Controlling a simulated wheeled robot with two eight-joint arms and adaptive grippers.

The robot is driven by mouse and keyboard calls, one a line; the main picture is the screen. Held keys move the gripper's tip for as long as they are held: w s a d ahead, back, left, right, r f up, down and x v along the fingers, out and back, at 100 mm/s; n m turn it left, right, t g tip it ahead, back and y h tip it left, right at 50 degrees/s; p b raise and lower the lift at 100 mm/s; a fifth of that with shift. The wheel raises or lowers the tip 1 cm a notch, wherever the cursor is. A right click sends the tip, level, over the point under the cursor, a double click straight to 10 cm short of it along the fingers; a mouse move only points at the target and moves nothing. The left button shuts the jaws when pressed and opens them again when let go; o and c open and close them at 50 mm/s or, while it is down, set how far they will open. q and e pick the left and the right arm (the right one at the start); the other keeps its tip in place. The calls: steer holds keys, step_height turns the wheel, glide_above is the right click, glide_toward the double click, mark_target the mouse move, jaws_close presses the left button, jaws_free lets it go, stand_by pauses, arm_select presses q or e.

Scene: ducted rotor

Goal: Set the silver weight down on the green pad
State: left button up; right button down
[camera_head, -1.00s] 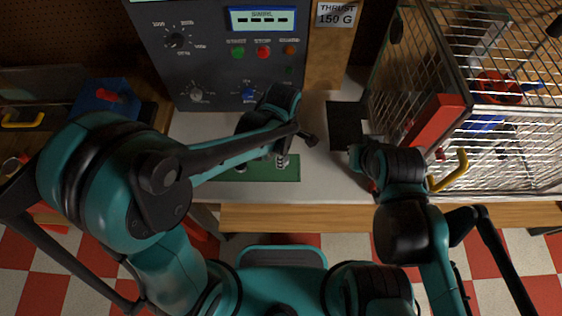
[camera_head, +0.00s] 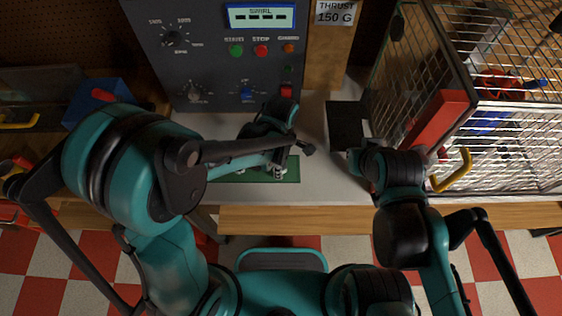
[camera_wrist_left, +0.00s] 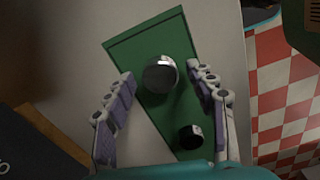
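The green pad (camera_wrist_left: 150,37) lies on the light bench top. In the head view its bare part (camera_head: 237,176) shows partly under my left arm. In the left wrist view a round silver weight (camera_wrist_left: 160,75) is over the pad, between the fingers of my left gripper (camera_wrist_left: 160,72). The gripper is open, with a gap on both sides of the weight. The weight appears to stand on the pad. A second, smaller dark and silver piece (camera_wrist_left: 190,136) is on the pad nearer the wrist. My right gripper (camera_head: 357,160) is right of the pad; its fingers are hidden.
A dark control panel (camera_head: 210,60) stands behind the pad. A dark square (camera_head: 346,122) lies on the bench to the right. A wire cage (camera_head: 420,75) with a red bar and yellow handle (camera_head: 455,172) stands farther right. A blue bin (camera_head: 85,106) is at left.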

arm_select(q)
steer(key=shift+r, duration=0.1)
steer(key=shift+r+p, duration=0.3)
steer(key=shift+r, duration=0.05)
step_height(320, 180, up, 12)
steer(key=f+p, duration=0.1)
steer(key=p, duration=0.2)
steer(key=s+a+r+m+t, duration=0.2)
steer(key=a+r+m+t, duration=0.1)
steer(key=a+m, duration=0.5)
steer(key=s+a+r+m+t, duration=0.3)
steer(key=a+r+m+t, duration=0.1)
steer(key=a+m, duration=0.3)
steer(key=a, duration=0.2)
steer(key=shift+s+a+m, duration=0.2)
steer(key=shift+a+m, duration=0.15)
steer(key=shift+m, duration=0.05)
step_height(320, 180, down, 6)
steer(key=b, duration=0.6)
steer(key=shift+f, duration=0.15)
